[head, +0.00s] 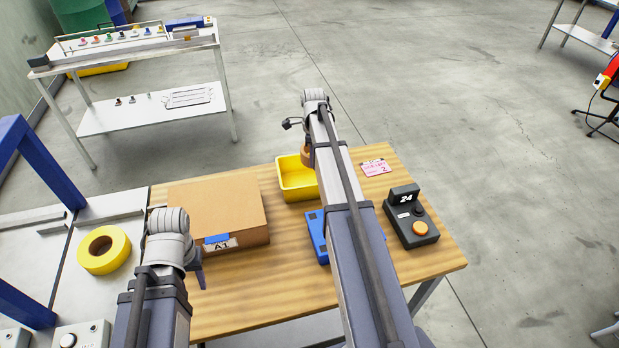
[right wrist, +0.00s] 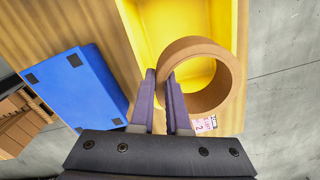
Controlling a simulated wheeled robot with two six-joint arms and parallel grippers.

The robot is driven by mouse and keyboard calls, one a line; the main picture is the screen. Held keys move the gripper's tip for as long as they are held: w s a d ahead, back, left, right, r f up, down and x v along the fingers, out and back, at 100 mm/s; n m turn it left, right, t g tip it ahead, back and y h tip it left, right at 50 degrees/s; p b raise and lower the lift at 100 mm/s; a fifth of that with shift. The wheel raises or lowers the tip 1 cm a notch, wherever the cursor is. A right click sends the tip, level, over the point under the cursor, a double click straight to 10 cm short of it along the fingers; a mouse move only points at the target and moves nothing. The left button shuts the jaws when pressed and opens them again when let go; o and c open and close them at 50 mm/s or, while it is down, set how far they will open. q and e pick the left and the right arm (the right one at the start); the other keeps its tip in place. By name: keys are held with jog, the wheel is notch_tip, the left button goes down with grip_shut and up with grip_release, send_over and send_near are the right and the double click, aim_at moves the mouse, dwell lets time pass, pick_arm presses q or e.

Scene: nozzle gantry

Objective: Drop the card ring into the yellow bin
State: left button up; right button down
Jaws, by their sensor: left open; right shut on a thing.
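The card ring (right wrist: 228,92) is a brown hoop. My right gripper (right wrist: 160,76) is shut on the ring's wall, with the rest of the ring sticking out to the right of the fingers. In the right wrist view the yellow bin (right wrist: 140,32) lies behind the ring, which overlaps its opening. In the head view the ring (head: 306,157) shows beside my right arm, over the right part of the yellow bin (head: 298,194). The arm hides my right fingers there. My left gripper (head: 201,276) is open and empty in front of the cardboard box.
The cardboard box (head: 215,205) stands left of the bin. A blue case (head: 317,236) lies nearer, partly under my right arm. A pink card (head: 376,168) and a dark device reading 24 (head: 404,198) are at right. A yellow tape roll (head: 104,249) lies at left.

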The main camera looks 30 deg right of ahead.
notch_tip(320, 180, down, 6)
jog(key=b, duration=0.5)
jog(key=shift+r, duration=0.1)
jog(key=c, duration=0.8)
grip_release()
notch_tip(320, 180, up, 8)
jog(key=p, duration=0.7)
